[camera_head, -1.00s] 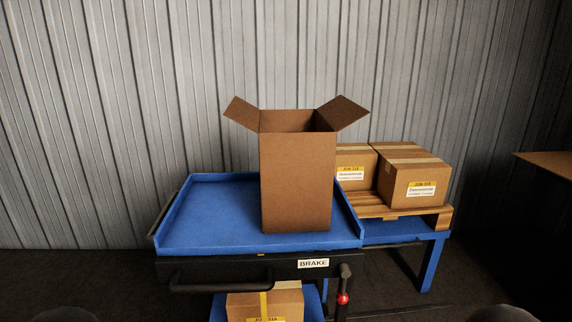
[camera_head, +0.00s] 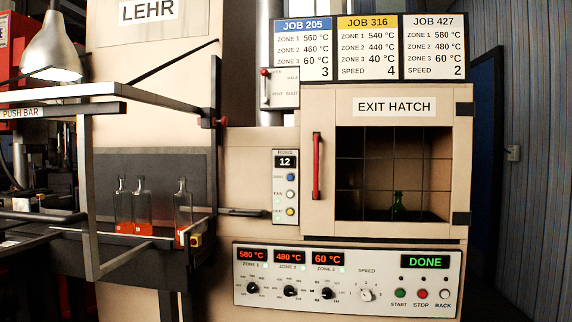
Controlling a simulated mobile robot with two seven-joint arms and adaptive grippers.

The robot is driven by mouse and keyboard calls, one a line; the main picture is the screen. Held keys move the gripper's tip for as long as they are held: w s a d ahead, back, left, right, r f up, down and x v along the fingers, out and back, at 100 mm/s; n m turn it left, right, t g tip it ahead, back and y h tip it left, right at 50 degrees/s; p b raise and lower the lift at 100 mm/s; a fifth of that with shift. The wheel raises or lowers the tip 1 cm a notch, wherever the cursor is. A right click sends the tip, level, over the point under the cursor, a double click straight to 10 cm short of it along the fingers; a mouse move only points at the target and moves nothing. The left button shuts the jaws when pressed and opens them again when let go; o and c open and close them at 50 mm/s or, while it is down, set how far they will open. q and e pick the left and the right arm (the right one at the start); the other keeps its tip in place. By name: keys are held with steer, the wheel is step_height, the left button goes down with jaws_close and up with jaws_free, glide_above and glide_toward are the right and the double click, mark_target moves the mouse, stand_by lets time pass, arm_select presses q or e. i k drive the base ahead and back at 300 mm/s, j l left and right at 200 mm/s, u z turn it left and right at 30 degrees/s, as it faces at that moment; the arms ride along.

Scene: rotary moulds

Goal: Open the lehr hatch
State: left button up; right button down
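The lehr (camera_head: 110,100) fills the middle of the head view. Its exit hatch (camera_head: 319,105) is a beige door with a dark gridded window (camera_head: 365,185), and it looks shut. A red vertical handle (camera_head: 317,166) is on the door's left side, and black hinge-like fittings (camera_head: 463,107) are on its right edge. The control panel (camera_head: 242,285) shows 580, 480 and 60 °C, with a green DONE display (camera_head: 425,262). Neither of my grippers is in view.
Several clear bottles (camera_head: 183,205) stand at the left behind the PUSH BAR frame (camera_head: 85,190), which juts forward. Job boards (camera_head: 366,48) are at the top. A lamp (camera_head: 52,50) hangs upper left.

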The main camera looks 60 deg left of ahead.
mark_target(323, 110)
steer(key=u, duration=1.45)
